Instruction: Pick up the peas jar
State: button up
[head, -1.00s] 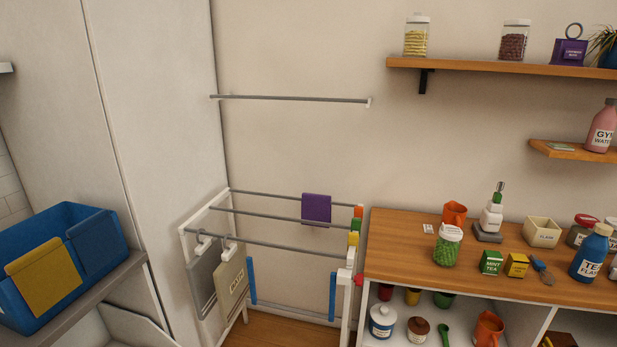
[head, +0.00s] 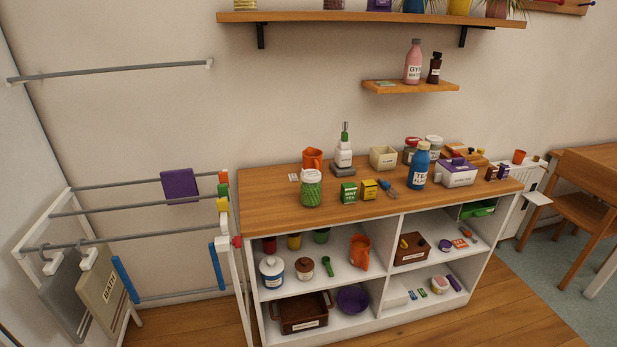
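The peas jar (head: 311,189) is a clear jar full of green peas with a white lid. It stands upright near the front left of the wooden top of the white cube shelf (head: 391,224). An orange jug (head: 312,159) is just behind it, and a green mint tea box (head: 348,193) is to its right with a small gap. My gripper is not in view.
A yellow box (head: 369,189), a blue bottle (head: 419,165) and a white-and-purple box (head: 457,173) stand further right on the top. A drying rack (head: 140,240) stands close on the left. A small wall shelf (head: 411,87) hangs above. Floor shows at the lower right.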

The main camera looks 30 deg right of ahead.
aim_at(310, 187)
jog(key=i+z, duration=0.7)
jog(key=i+j+z, duration=0.2)
jog(key=z, duration=0.15)
jog(key=i+j, duration=0.05)
